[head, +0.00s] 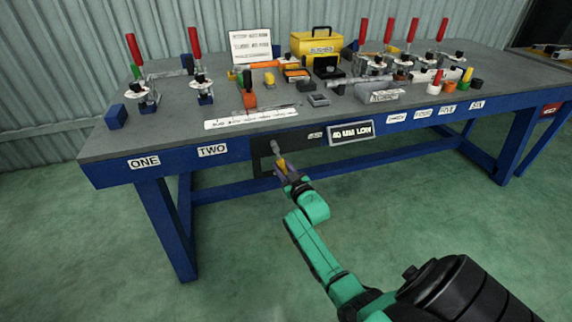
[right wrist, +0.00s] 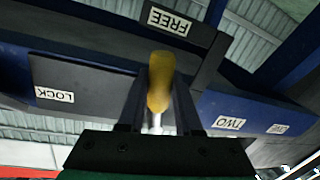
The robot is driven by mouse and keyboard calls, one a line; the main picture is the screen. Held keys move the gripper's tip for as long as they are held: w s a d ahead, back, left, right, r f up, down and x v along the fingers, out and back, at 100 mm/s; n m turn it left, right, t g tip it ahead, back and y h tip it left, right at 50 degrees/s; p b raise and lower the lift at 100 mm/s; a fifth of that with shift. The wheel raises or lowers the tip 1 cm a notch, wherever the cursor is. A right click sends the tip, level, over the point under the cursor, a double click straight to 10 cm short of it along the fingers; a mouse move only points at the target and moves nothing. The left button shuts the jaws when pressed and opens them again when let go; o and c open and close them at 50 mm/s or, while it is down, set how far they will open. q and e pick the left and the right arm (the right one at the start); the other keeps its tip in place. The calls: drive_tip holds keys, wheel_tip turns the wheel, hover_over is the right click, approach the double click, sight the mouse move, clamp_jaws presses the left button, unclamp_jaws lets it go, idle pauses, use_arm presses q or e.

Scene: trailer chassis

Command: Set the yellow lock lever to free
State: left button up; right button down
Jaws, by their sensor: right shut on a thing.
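The yellow lock lever (head: 281,162) is on a dark panel (head: 262,146) on the bench's front edge. In the head view it slants down and slightly right from a grey pivot. In the right wrist view the yellow handle (right wrist: 160,78) stands between my two fingers. My right gripper (head: 287,170) is shut on it, and it also shows in the right wrist view (right wrist: 160,112). In that view the FREE label (right wrist: 169,21) is above the handle and the LOCK label (right wrist: 55,94) is to its left. My left gripper is not in view.
The bench top (head: 180,120) bears several red-handled clamps, a yellow toolbox (head: 317,45) and small parts. A framed sign (head: 350,133) hangs on the front edge, right of the panel. A blue lower rail (head: 225,193) runs beneath the bench. The floor before it is clear.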

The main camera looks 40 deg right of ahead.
drive_tip(key=shift+w+a+m, duration=0.1)
drive_tip(key=shift+a+m, duration=0.1)
drive_tip(key=shift+m, duration=0.1)
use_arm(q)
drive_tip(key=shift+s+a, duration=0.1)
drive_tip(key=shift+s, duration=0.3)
use_arm(e)
drive_tip(key=shift+a+f, duration=0.1)
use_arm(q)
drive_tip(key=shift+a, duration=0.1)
use_arm(e)
drive_tip(key=c, duration=0.6)
unclamp_jaws()
